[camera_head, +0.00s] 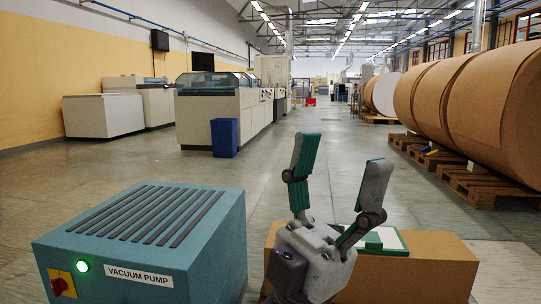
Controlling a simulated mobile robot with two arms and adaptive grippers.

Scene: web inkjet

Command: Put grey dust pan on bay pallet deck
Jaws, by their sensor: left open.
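I cannot make out a grey dust pan in this view. Wooden pallets (483,184) stand on the floor at the right under large brown rolls; I cannot tell which is the bay pallet. My left gripper (343,156) rises from the bottom centre, its two green-padded fingers spread wide and nothing between them. It is in front of a brown box (420,275) and hides part of it. My right gripper is not in view.
A teal vacuum pump (150,240) with a slatted top stands at the near left. A green-and-white flat item (388,239) lies on the brown box. A blue bin (224,138) stands by a machine (210,115). The middle aisle floor is clear.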

